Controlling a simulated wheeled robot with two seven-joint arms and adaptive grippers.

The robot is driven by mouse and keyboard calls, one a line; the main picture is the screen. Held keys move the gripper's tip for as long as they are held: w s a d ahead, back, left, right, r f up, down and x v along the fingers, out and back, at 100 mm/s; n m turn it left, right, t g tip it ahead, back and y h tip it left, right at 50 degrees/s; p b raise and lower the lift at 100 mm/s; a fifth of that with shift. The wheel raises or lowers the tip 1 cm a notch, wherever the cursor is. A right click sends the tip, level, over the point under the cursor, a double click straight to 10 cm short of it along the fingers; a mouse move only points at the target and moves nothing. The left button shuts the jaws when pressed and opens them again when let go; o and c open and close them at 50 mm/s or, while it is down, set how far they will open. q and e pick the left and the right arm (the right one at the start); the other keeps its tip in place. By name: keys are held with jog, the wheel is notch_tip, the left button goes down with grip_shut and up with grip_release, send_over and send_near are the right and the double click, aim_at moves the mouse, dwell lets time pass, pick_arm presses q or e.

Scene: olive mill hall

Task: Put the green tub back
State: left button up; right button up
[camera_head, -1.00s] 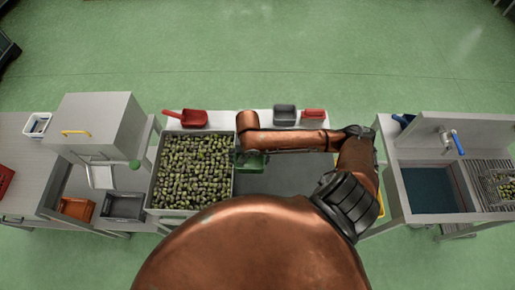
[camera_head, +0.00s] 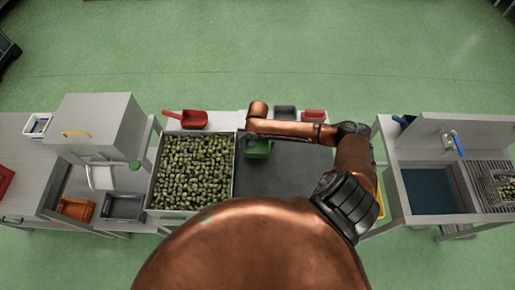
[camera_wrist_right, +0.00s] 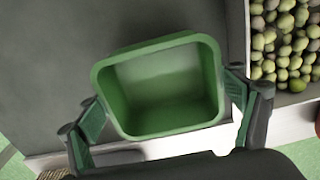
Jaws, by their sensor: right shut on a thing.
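The green tub (camera_head: 258,149) is over the dark grey mat, just right of the olive tray, partly hidden by my right arm in the head view. In the right wrist view the green tub (camera_wrist_right: 163,90) is open-topped and looks empty. My right gripper (camera_wrist_right: 168,112) has a finger on each side of the tub and is shut on it. In the head view the gripper itself is mostly hidden under my copper arm. I cannot tell whether the tub touches the mat. My left gripper is out of view.
A tray full of olives (camera_head: 151,190) stands directly left of the tub. A red scoop (camera_head: 193,119), a dark grey tub (camera_head: 285,113) and a red tub (camera_head: 314,115) lie along the back edge. The dark mat (camera_head: 285,176) is clear to the right. A sink (camera_head: 432,190) is farther right.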

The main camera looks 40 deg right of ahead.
aim_at(257, 150)
jog(key=shift+f, duration=0.95)
jog(key=o, duration=1.7)
jog(key=shift+f, duration=0.15)
jog(key=shift+s, duration=0.1)
notch_tip(257, 150, up, 12)
jog(key=shift+r, duration=0.2)
